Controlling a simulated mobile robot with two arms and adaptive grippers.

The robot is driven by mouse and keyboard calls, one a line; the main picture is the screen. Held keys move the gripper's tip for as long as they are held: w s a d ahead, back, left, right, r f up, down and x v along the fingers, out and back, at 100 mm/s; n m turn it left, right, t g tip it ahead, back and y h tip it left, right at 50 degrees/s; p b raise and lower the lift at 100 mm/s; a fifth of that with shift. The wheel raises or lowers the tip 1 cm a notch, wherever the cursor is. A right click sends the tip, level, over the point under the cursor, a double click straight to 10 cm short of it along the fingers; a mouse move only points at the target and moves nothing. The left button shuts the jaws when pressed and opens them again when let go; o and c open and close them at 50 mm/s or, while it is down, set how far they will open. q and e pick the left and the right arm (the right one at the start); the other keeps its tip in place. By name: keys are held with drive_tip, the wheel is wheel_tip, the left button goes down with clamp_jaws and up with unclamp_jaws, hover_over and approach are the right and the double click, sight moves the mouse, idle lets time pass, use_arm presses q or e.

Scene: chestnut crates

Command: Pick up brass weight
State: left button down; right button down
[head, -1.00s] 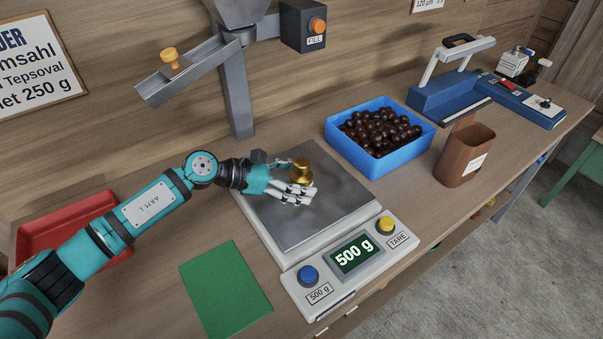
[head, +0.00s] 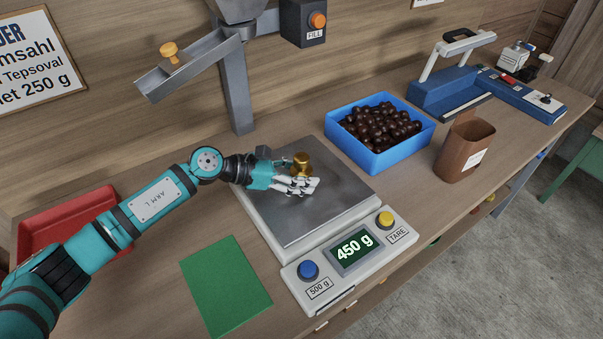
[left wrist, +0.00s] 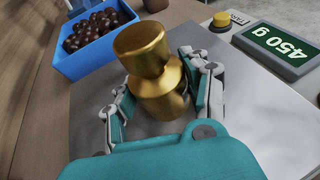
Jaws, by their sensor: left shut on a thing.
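The brass weight (head: 302,162) is a gold cylinder with a knob on top, upright over the scale plate (head: 335,208). In the left wrist view the brass weight (left wrist: 160,80) stands between the white fingers. My left gripper (head: 303,180) is shut on it, with fingers on both sides of its body. The scale display (head: 356,248) reads 450 g. Whether the weight's base touches the plate is hidden by the fingers. My right gripper is not in view.
A blue crate of chestnuts (head: 368,167) and a brown paper bag (head: 468,148) stand right of the scale. A green mat (head: 226,285) lies left of it. A metal chute (head: 195,68) hangs above. A red tray (head: 60,222) is behind my left arm.

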use_arm(q)
drive_tip(key=shift+w+r, duration=0.1)
drive_tip(key=shift+r, duration=0.15)
